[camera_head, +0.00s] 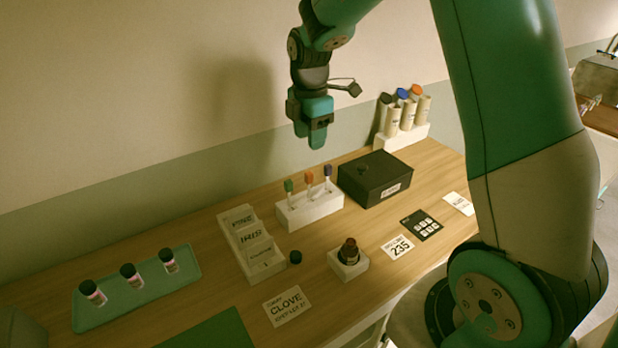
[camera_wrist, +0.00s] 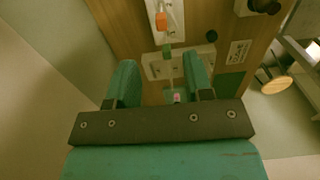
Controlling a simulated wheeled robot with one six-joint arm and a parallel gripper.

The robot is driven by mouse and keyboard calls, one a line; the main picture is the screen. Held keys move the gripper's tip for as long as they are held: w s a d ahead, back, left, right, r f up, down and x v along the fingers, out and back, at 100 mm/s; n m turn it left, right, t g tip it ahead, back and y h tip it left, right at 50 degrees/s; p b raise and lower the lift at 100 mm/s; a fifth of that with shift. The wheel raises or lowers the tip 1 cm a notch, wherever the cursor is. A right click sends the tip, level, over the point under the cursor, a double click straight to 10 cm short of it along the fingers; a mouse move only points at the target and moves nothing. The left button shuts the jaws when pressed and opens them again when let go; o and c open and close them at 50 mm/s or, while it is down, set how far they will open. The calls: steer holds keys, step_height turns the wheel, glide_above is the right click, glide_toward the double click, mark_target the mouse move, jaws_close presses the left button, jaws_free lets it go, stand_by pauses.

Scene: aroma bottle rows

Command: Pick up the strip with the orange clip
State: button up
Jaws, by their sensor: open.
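The strip with the orange clip (camera_head: 309,180) stands upright in a white holder (camera_head: 310,209), between a strip with a green clip (camera_head: 289,187) and one with a blue clip (camera_head: 327,172). My gripper (camera_head: 317,140) hangs above and behind the holder, apart from the strips. In the wrist view the orange clip (camera_wrist: 161,20) is near the top, beyond the open fingers (camera_wrist: 160,85), and the green clip (camera_wrist: 167,49) is below it. Nothing is between the fingers.
A black box (camera_head: 376,178) stands right of the holder, with a rack of capped tubes (camera_head: 402,132) behind it. A white card tray (camera_head: 236,233) stands left. A brown bottle (camera_head: 348,254) sits in front. A green tray (camera_head: 141,293) holds bottles at far left.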

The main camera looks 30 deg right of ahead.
mark_target(309, 173)
step_height(309, 173, down, 7)
steer(key=shift+f+p, duration=0.2)
steer(key=shift+p, duration=0.8)
steer(key=shift+s+a+f+p, duration=0.1)
steer(key=shift+f+p, duration=0.65)
steer(key=shift+f, duration=0.65)
steer(key=shift+a+f+p, duration=0.1)
steer(key=shift+f+p, duration=0.65)
steer(key=shift+f, duration=0.65)
jaws_close()
